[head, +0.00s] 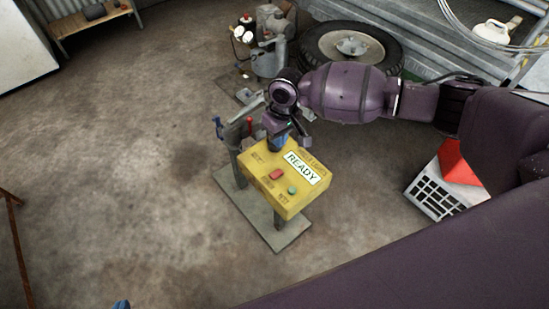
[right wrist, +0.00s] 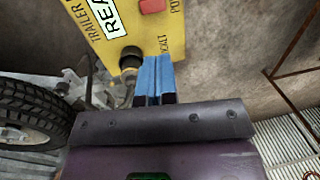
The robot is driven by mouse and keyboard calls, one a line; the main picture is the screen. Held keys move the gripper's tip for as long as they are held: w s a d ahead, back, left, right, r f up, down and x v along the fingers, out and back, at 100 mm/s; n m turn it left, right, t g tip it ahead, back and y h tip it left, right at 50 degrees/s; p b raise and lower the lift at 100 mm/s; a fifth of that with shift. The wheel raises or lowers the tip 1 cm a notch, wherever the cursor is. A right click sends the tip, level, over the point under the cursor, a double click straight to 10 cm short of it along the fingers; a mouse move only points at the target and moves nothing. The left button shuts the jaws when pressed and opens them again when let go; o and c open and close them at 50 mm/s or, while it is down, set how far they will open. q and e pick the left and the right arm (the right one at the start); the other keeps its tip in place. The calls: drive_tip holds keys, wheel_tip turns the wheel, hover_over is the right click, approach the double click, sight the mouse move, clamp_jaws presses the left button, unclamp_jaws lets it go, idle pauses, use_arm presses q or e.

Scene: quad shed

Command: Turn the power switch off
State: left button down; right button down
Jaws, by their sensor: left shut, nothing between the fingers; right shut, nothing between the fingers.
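The yellow control box (head: 262,172) stands on a post and base plate, with a white READY sign on top. A red switch (head: 277,174), likely the power switch, sits on its face near a green button (head: 292,190). The red switch also shows at the top of the right wrist view (right wrist: 152,5), beside partly cut-off lettering; its position is unclear. My right gripper (right wrist: 155,78) has its blue fingers together and empty, over the box's edge beside a round black knob (right wrist: 131,58). I cannot tell if they touch. Only a blue tip of my left gripper (head: 121,304) shows.
A wheel with a tyre (head: 352,45) and a gauge unit (head: 268,45) stand behind the box. A red and white crate-like object (head: 436,190) lies to the right. A rusty rail (head: 15,240) is at far left. The concrete floor left of the box is clear.

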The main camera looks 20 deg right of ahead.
sight(273, 174)
drive_tip(key=f+b, duration=0.1)
drive_tip(key=f, duration=0.3)
drive_tip(key=a+f+b, duration=0.1)
drive_tip(key=f, duration=0.3)
drive_tip(key=f+b, duration=0.1)
drive_tip(key=f, duration=0.3)
drive_tip(key=shift+s+a+f, duration=0.15)
drive_tip(key=shift+s+a, duration=0.1)
drive_tip(key=shift+s, duration=0.1)
drive_tip(key=shift+a+f+b, duration=0.15)
drive_tip(key=shift+f+b, duration=0.15)
drive_tip(key=shift+f, duration=0.3)
